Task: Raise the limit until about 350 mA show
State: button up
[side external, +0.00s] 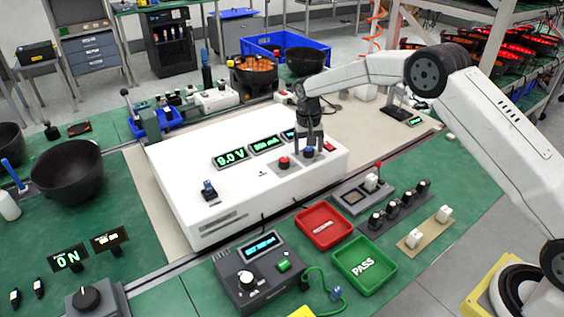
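The white power supply (190,180) stands in the middle of the bench. Its left display (230,157) reads 9.0 V in green. The middle display (265,145) shows a green mA value too small to read surely. A third display (289,134) is partly hidden by my gripper. A red knob (283,162) and a blue knob (308,153) sit on a grey panel below the displays. My gripper (309,146) points down at the blue knob, its fingertips at or just above it. I cannot tell whether they touch or grip it.
A blue-topped switch (209,190) stands on the supply's left. In front are a grey meter box (250,272), a red tray (324,227) and a green PASS tray (365,265). A black bowl (68,170) is at left.

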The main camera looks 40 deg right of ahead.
aim_at(308, 149)
jog(key=shift+a+r, duration=0.15)
jog(key=shift+r, duration=3.75)
jog(key=shift+s+r, duration=0.2)
jog(key=shift+s, duration=0.3)
jog(key=s+f+n+t, duration=0.1)
jog(key=s+n, duration=0.1)
jog(key=s, duration=1.3)
jog(key=s+a+f+n+t, duration=0.1)
jog(key=s+n, duration=0.2)
jog(key=s, duration=1.2)
jog(key=shift+a+t+y, duration=0.3)
jog(key=shift+t, duration=0.1)
